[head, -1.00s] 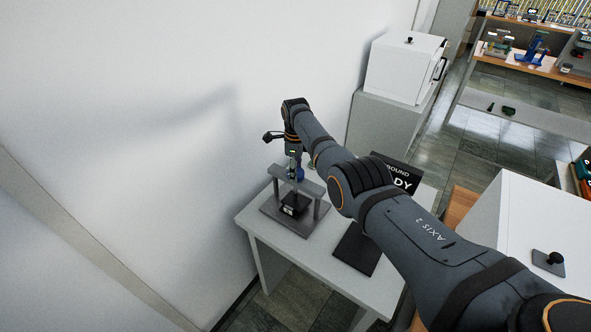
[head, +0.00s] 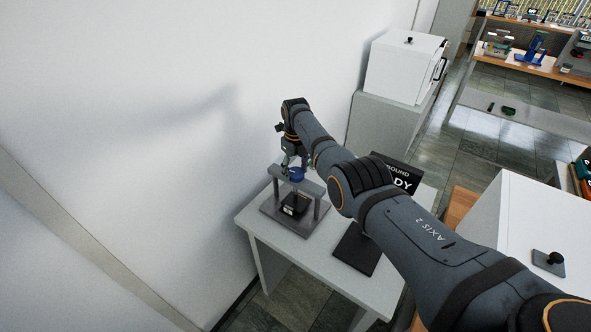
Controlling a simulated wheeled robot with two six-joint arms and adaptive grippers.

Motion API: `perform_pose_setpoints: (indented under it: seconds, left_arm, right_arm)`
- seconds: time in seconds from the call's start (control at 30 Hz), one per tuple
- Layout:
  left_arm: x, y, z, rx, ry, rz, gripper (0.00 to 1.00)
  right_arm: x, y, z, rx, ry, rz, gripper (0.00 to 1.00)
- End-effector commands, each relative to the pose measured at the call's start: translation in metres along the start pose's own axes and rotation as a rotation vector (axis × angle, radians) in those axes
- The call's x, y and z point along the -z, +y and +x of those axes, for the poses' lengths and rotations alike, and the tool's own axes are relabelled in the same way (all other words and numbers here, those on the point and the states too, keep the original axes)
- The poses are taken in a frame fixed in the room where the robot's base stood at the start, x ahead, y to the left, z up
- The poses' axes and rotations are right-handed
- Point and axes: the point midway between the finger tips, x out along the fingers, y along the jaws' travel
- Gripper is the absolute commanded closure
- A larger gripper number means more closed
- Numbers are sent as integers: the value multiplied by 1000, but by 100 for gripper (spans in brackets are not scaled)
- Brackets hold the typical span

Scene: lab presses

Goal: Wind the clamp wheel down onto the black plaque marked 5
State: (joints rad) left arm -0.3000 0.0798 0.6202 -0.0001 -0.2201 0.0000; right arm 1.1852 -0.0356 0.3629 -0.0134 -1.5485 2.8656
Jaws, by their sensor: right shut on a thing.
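The clamp press (head: 313,187) is a grey frame with two posts and a crossbar, standing on a white table. Its blue clamp wheel (head: 297,174) shows above the crossbar, partly hidden by my gripper. A black plaque (head: 294,204) with a small white mark lies on the press base under the crossbar; its number is too small to read. My right gripper (head: 291,166) points down from above and is shut on the wheel. Whether the clamp touches the plaque cannot be told. My left gripper is not in view.
The white table (head: 292,241) also bears a black sign (head: 403,178) and a dark flat plate (head: 355,250), partly behind my arm. A white wall is close behind the press. A white box (head: 404,68) stands on a grey cabinet farther back.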

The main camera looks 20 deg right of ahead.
Motion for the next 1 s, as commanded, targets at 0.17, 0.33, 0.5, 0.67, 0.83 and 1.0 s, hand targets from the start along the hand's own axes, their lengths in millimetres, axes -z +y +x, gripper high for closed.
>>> perform_pose_setpoints:
  seconds: [0.17,0.33,0.5,0.67,0.83,1.0]
  left_arm:
    - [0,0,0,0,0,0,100]
    - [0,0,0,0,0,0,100]
    - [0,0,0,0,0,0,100]
    - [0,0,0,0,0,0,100]
    - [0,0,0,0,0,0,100]
    - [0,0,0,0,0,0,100]
  right_arm:
    - [-1,-1,-1,2,-2,36,76]
    - [-1,-1,-1,2,-2,47,76]
    - [0,-1,-1,2,-2,47,76]
    - [0,-1,-1,1,-2,46,42]
    - [0,0,-1,1,-1,46,22]
    - [0,0,0,0,-1,46,22]
